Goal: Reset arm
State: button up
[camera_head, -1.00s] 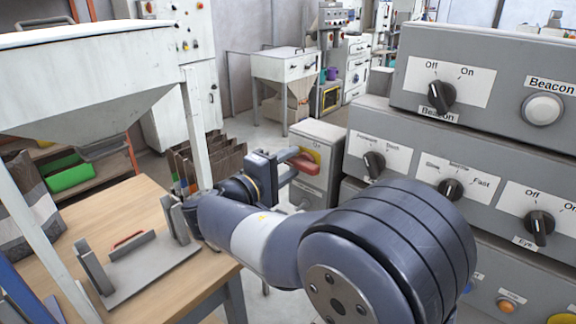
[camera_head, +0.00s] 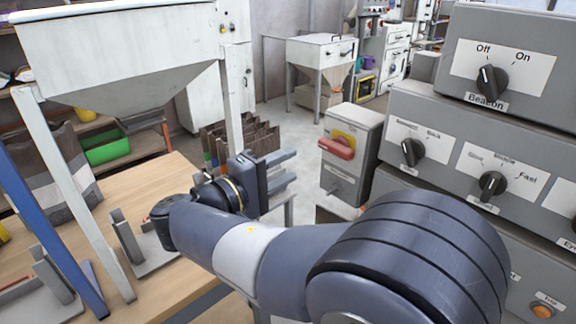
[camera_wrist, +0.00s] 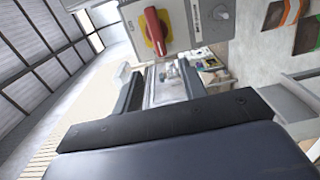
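My gripper (camera_head: 292,167) points to the right in the head view, its two grey fingers apart with nothing between them. In the wrist view the fingers also stand apart (camera_wrist: 160,80), with a clear gap showing the background. My arm is bent, reaching left over the table edge and then toward the switch box. The grey switch box (camera_head: 345,180) has a red rotary handle (camera_head: 337,148) on a yellow plate. The handle also shows in the wrist view (camera_wrist: 155,30), beyond the fingers. The gripper is apart from the handle, to its left in the head view.
Grey control panels with knobs (camera_head: 491,83) stand close on the right. A wooden table (camera_head: 185,185) with metal fixtures and a white hopper frame (camera_head: 130,70) are on the left. Folded bags (camera_head: 255,135) stand behind the gripper. Open floor lies farther back.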

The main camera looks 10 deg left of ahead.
aim_at(324, 147)
jog(key=p+x, duration=0.1)
jog(key=x, duration=0.9)
jog(key=shift+w+d, duration=0.2)
jog(key=shift+w, duration=0.1)
